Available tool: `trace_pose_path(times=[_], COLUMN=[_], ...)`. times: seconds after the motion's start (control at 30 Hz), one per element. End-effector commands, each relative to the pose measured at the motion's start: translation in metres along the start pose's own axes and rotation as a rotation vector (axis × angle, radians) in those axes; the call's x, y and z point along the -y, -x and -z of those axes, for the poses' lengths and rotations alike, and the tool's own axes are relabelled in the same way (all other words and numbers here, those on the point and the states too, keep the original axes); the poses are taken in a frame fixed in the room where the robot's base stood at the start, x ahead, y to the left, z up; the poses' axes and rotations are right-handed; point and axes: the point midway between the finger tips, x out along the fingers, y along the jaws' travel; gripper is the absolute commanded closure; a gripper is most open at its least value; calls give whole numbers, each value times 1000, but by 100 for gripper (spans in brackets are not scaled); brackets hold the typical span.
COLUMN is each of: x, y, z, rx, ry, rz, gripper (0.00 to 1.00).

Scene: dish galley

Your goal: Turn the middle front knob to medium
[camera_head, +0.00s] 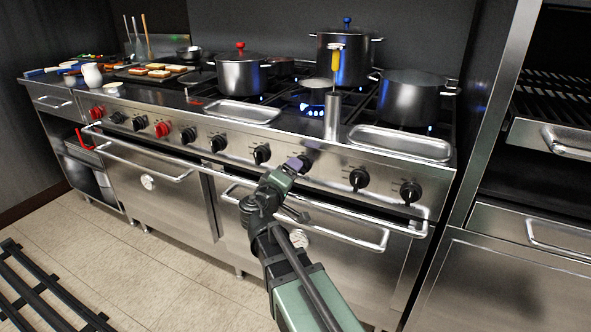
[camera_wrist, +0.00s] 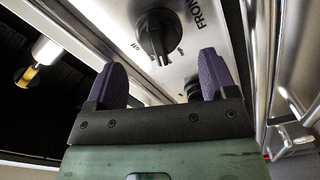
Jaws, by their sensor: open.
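Part of another black knob (camera_wrist: 193,89) shows lower, by the right finger. In the head view my gripper (camera_head: 297,164) is close in front of the panel and partly hides a knob. A black knob to its left (camera_head: 262,154) and one to its right (camera_head: 359,178) are clear.
Oven door handles (camera_head: 340,236) stick out below the panel. Above it, on the stovetop, stand a metal cylinder with a yellow-handled tool (camera_head: 332,115), a steel tray (camera_head: 400,143) and several pots (camera_head: 408,98). Blue flames burn under some.

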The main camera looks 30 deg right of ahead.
Motion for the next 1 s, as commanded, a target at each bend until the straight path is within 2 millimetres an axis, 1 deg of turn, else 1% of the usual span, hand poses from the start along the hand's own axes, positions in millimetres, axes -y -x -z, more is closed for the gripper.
trace_pose_path(times=[0.03, 0.1, 0.2, 0.3, 0.4, 0.77, 0.8, 0.87, 0.97, 1.0], x=[-1, -1, 0, 0, 0, 0, 0, 8, 37, 53], y=[16, 33, 53, 64, 67, 66, 66, 68, 78, 87], z=[-2, -1, -1, -1, -1, 0, -3, -15, -46, -61], rx=[-4, -4, -2, -1, 0, 0, 17, 79, 247, 325], ry=[0, 0, 0, 0, 0, 5, 23, 23, -7, -21], rz=[2, 2, 1, 1, 0, 0, 0, 47, 230, 332], gripper=[22, 22, 22, 22, 22, 22, 22, 22, 22, 22])
